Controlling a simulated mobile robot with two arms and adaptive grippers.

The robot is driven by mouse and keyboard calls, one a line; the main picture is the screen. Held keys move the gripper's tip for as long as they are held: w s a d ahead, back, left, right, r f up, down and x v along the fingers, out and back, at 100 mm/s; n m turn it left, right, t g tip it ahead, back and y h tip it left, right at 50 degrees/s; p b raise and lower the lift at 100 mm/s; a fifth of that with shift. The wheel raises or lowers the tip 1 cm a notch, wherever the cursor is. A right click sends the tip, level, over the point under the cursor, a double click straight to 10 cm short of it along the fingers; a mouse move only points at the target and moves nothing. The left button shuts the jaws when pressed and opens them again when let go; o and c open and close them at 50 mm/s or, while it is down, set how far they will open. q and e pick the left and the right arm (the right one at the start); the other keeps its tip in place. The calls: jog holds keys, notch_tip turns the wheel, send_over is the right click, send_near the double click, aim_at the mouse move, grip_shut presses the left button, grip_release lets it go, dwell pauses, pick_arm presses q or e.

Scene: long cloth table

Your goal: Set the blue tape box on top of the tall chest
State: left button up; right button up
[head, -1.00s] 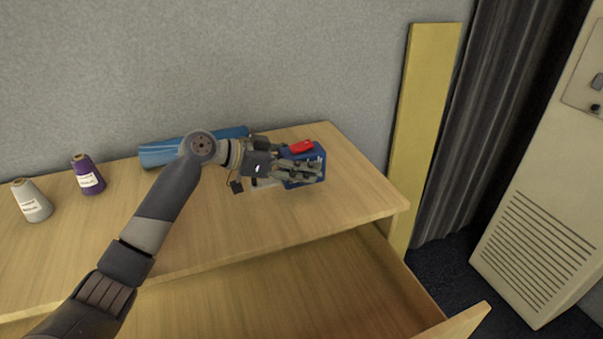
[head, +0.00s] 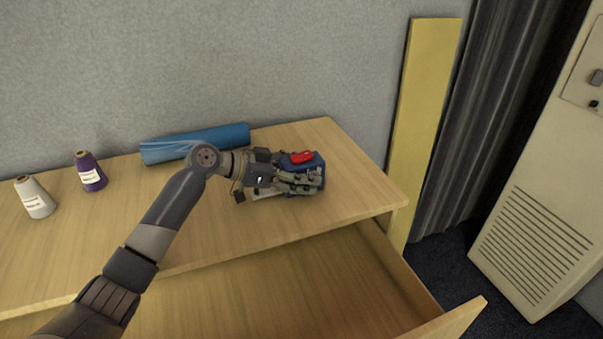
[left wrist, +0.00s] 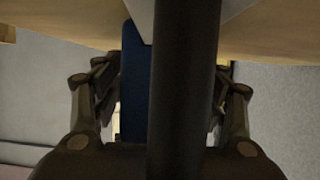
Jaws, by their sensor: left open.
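The blue tape box (head: 318,160), with a red piece (head: 301,157) on top, is over the right end of the tall chest's wooden top (head: 230,235) and appears to rest on it. My left gripper (head: 298,180) is open, with its fingers around the box and hiding much of its near side. In the left wrist view the box (left wrist: 134,85) shows as a dark blue strip between the spread fingers (left wrist: 163,85), partly hidden by a dark bar. Whether the fingers touch it I cannot tell. My right gripper is out of view.
A blue roll (head: 200,142) lies at the back by the grey wall. A purple cone (head: 90,172) and a white cone (head: 35,198) stand at left. An open drawer (head: 310,285) juts out in front. A yellow board (head: 425,120) stands beyond the right end.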

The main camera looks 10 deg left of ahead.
pick_arm(q)
jog(key=shift+r, duration=0.1)
jog(key=shift+a, duration=0.2)
jog(key=b+v, duration=0.3)
jog(key=v, duration=0.7)
jog(key=shift+s+a+r, duration=0.1)
jog(key=shift+s+a, duration=0.15)
jog(key=shift+s, duration=0.05)
jog(key=shift+s+a+r, duration=0.3)
jog(key=shift+a, duration=0.05)
jog(key=shift+f, duration=0.1)
